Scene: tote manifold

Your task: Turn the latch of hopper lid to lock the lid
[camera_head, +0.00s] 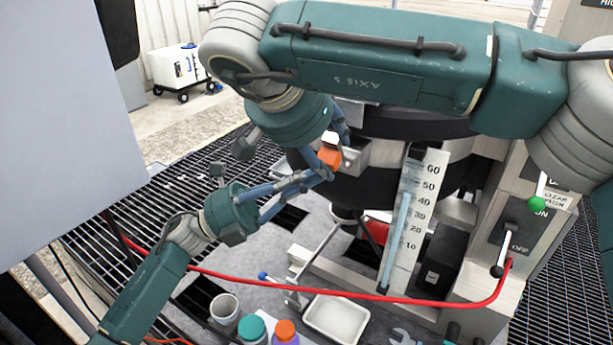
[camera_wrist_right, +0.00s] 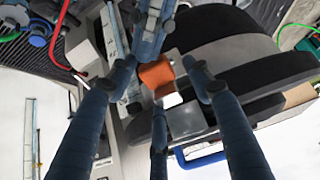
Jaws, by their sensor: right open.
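The orange latch (camera_head: 329,157) sits on a silver bracket (camera_head: 354,156) at the side of the round black-and-grey hopper (camera_head: 460,150). In the right wrist view the latch (camera_wrist_right: 157,76) lies between the fingers of my right gripper (camera_wrist_right: 163,90), which are spread around it and open. In the head view my right gripper (camera_head: 325,145) comes down from above at the latch. My left gripper (camera_head: 322,174) reaches in from the lower left, its fingertips close together at the latch's lower side. Contact and grip there are unclear. Much of the lid is hidden by my right arm.
A white scale (camera_head: 420,200) with a clear tube stands right of the latch, beside a switch panel (camera_head: 515,235). A red hose (camera_head: 340,298) crosses the front. A cup (camera_head: 224,308), capped bottles (camera_head: 286,332) and a white tray (camera_head: 336,318) are below.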

